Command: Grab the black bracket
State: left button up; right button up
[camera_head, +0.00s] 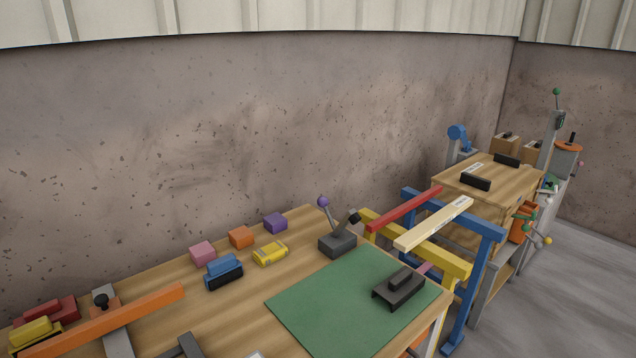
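A black bracket (398,288) stands on the right part of the green mat (325,312), near the table's right end. It has a flat top with a smaller raised block on it and short legs below. Neither of my grippers can be made out in the head view. Nothing is touching the bracket.
The wooden table (300,226) also holds pink, orange and purple blocks, a blue block (222,267), a yellow block (270,253) and a lever box (337,243). An orange bar (125,318) lies at left. A dark piece (184,346) is cut off below. The mat's middle is clear.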

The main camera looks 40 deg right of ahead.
aim_at(400, 285)
jog(key=z, duration=1.85)
jog(key=i+l, duration=0.15)
jog(key=l, duration=0.2)
jog(key=i+l, duration=0.15)
jog(key=l, duration=0.2)
jog(key=i+l+u, duration=0.1)
jog(key=l, duration=0.3)
